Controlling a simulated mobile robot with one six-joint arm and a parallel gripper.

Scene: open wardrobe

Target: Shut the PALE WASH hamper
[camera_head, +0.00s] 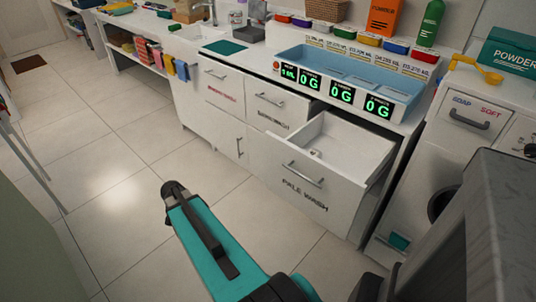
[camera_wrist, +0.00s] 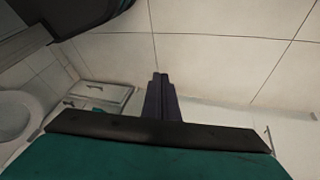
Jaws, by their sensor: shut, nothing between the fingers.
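The PALE WASH hamper (camera_head: 298,183) is a white pull-out drawer under the counter in the head view. It stands well open, with its bar handle and label on the front and its inside looking mostly empty. My gripper (camera_wrist: 160,78) shows in the wrist view as two dark fingers, shut together with nothing between them. My teal arm end is in front of and to the left of the hamper front in the head view, apart from it in the picture.
A washing machine (camera_head: 436,200) stands at right. A blue tray (camera_head: 345,80) with green displays is on the counter above. The tiled floor (camera_head: 105,190) at left is clear.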

